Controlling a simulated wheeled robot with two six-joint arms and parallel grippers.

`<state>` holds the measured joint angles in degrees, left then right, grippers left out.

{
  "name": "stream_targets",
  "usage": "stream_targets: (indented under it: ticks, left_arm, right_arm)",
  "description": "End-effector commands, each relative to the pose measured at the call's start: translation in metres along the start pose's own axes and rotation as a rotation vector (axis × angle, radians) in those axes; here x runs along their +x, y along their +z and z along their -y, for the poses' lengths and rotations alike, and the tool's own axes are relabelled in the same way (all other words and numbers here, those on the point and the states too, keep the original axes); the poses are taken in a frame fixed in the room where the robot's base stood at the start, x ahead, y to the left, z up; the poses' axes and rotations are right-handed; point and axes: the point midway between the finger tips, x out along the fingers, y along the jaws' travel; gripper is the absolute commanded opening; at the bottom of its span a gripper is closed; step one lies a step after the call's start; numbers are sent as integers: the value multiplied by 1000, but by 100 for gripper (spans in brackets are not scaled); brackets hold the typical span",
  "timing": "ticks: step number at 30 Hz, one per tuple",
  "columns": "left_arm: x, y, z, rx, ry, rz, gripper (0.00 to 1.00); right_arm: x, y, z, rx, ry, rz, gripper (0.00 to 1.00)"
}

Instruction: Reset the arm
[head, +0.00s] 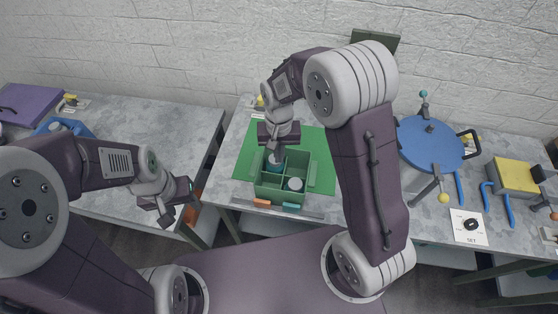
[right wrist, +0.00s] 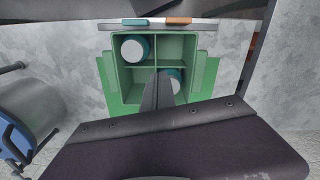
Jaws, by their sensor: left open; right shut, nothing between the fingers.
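A green divided crate (head: 270,194) stands on a green mat (head: 245,165) on the middle table. It also shows in the right wrist view (right wrist: 178,48). A bottle with a pale top and teal side (head: 295,184) stands in the front right compartment. A second bottle (head: 275,161) stands in the back left compartment, partly hidden by my right gripper. My right gripper (head: 274,153) is shut and empty, pointing down above the back of the crate. Its fingers (right wrist: 158,88) cover part of that second bottle. My left gripper (head: 178,210) is open and empty in front of the left table.
A blue-lidded pot (head: 430,142) with a lever stands on the right part of the table. The left table (head: 160,130) is mostly clear. A wall closes the back.

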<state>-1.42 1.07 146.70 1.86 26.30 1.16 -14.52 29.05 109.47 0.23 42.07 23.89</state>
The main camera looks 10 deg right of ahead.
Motion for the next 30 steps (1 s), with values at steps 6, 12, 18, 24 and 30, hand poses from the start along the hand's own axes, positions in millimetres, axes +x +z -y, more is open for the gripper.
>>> stream_targets:
  ticks: [6, 12, 18, 24, 30]
  left_arm:
    - [0, 0, 0, 0, 0, 0, 50]
    - [12, 1, 0, 0, 0, 0, 50]
    - [32, 3, 1, 0, 0, 0, 50]
    - [31, 3, 1, 0, 0, 0, 50]
    - [31, 3, 1, 0, 0, 0, 50]
  right_arm:
    - [0, 0, 0, 0, 0, 0, 0]
    - [-14, -13, -17, 58, -24, -57, 0]
    - [-15, 52, -83, 101, -38, -100, 0]
    - [9, 111, -101, -89, -28, -90, 0]
    - [8, 104, -100, -146, -28, -114, 0]
